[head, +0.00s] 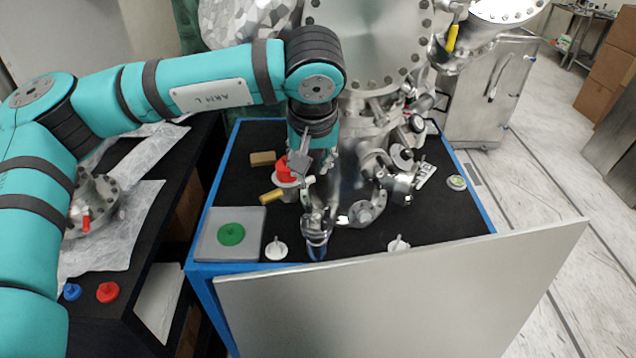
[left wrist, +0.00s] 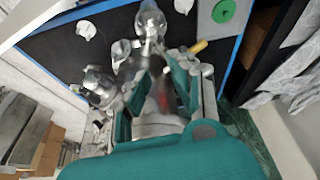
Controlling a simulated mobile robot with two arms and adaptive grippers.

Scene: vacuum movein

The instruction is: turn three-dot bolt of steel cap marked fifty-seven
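A cluster of steel flanges and caps (head: 363,210) stands on the black top of the blue-framed table, below the large chamber. I cannot read the number fifty-seven or make out three-dot marks on any bolt. A pale label (head: 425,174) lies beside a steel valve at the right, too small to read. My left gripper (head: 315,170) points down among the steel parts, beside a red knob (head: 284,171). In the left wrist view its two teal fingers (left wrist: 157,82) are spread, with blurred steel and red between them. Contact with these parts cannot be told. My right gripper is not in view.
A grey tray (head: 204,246) carries a green disc (head: 231,235). White caps (head: 276,248) lie near the front edge, above a grey panel (head: 400,300). A yellow handle (head: 271,197) and a wooden block (head: 262,158) lie left of the gripper. The table's right side has bare room.

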